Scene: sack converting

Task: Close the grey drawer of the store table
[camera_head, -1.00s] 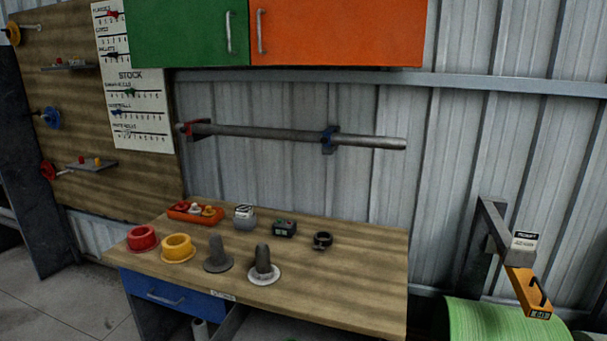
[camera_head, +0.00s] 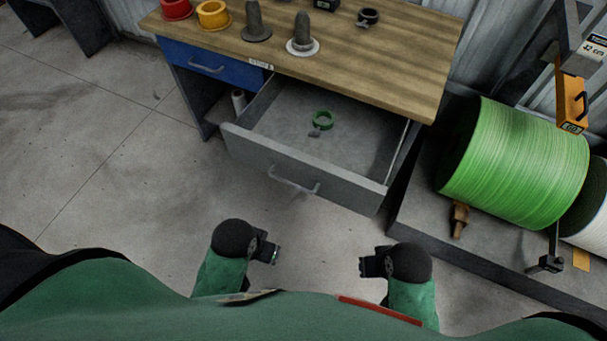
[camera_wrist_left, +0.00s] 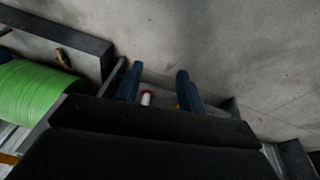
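The grey drawer (camera_head: 270,165) of the store table (camera_head: 385,70) stands pulled out in the head view, with a bar handle (camera_head: 293,181) on its front.
A closed blue drawer (camera_head: 190,60) is left of the grey one. A large green roll (camera_head: 515,160) on a low grey platform (camera_head: 450,245) stands to the right. Red (camera_head: 176,8) and yellow (camera_head: 213,14) rings sit on the tabletop. Concrete floor at left is clear.

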